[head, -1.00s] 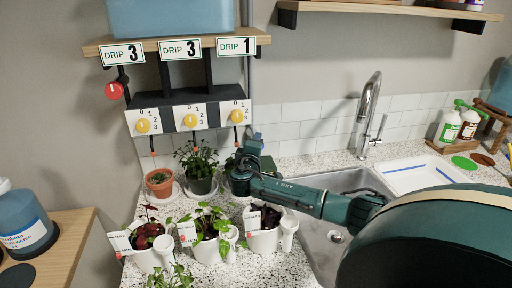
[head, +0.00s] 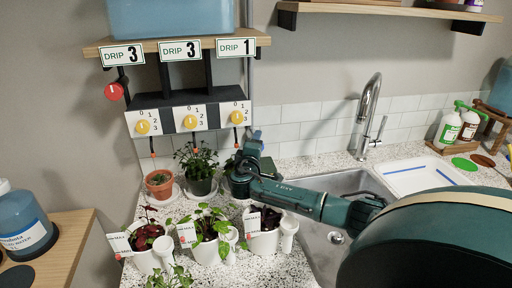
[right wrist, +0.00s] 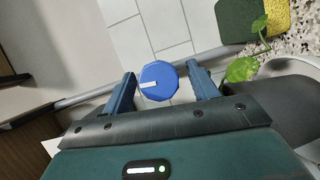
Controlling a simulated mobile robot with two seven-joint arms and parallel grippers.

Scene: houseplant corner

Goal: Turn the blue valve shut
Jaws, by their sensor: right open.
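The blue valve (right wrist: 158,82) is a round, faceted knob with a white mark in the right wrist view. The mark points to the left of that picture, roughly along the grey pipe (right wrist: 86,97) behind the knob. My right gripper (right wrist: 161,76) is open, with one finger on each side of the knob. A gap shows between each finger and the knob, so it is not gripped. In the head view my right gripper (head: 248,152) is at the wall, right of the yellow dials, and mostly hides the valve. My left gripper is in neither view.
Several potted plants (head: 209,250) stand on the speckled counter below my right arm. A dial panel (head: 165,120) with yellow knobs and a red knob (head: 114,91) hang left of the gripper. The sink (head: 345,185) and tap (head: 369,110) are to the right.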

